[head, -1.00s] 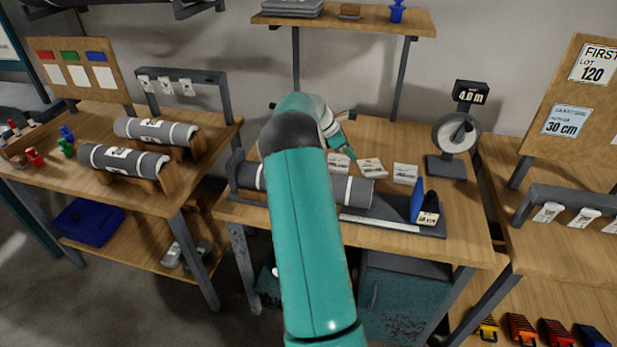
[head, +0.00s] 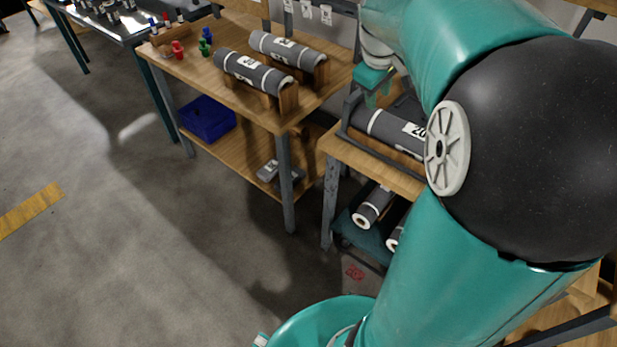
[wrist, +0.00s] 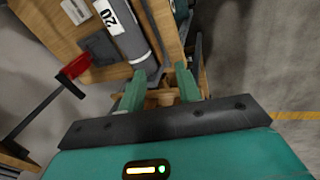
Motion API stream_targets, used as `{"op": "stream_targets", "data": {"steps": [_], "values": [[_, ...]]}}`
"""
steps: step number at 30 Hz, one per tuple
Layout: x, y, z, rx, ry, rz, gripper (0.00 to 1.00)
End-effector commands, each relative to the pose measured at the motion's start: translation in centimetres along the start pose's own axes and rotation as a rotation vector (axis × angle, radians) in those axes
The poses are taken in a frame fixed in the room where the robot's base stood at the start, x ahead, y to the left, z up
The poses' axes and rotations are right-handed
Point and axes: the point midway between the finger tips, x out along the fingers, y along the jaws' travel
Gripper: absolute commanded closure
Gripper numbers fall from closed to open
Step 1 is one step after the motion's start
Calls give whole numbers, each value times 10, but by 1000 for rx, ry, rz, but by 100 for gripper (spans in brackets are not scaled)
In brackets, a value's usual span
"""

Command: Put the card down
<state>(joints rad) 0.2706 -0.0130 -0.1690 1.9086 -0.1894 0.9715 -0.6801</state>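My gripper (head: 374,92) is in the head view, above the left end of the middle bench, close to the grey roll labelled 20 (head: 378,124). In the wrist view my gripper (wrist: 160,78) has its two green fingers spread apart, with no card visible between them. The same roll (wrist: 128,38) lies just left of the fingers there. A white card (wrist: 76,11) lies on the wooden bench top at the upper left of the wrist view. Most of the bench top is hidden behind my arm in the head view.
The left bench (head: 225,85) carries two grey rolls (head: 252,70) on wooden cradles and small coloured pieces. A blue bin (head: 207,118) is on its lower shelf. More rolls (head: 372,205) lie under the middle bench. A red-ended bar (wrist: 75,67) shows in the wrist view.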

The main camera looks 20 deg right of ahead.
Motion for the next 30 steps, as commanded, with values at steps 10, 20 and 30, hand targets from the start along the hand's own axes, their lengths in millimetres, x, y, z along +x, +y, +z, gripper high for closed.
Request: {"op": "stream_targets", "data": {"steps": [10, 20, 30], "values": [[-74, -160, 22, 218, 232, -98, 66], [-86, -255, 66, 372, 337, -195, 66], [-85, -260, 69, 386, 340, -203, 66]]}}
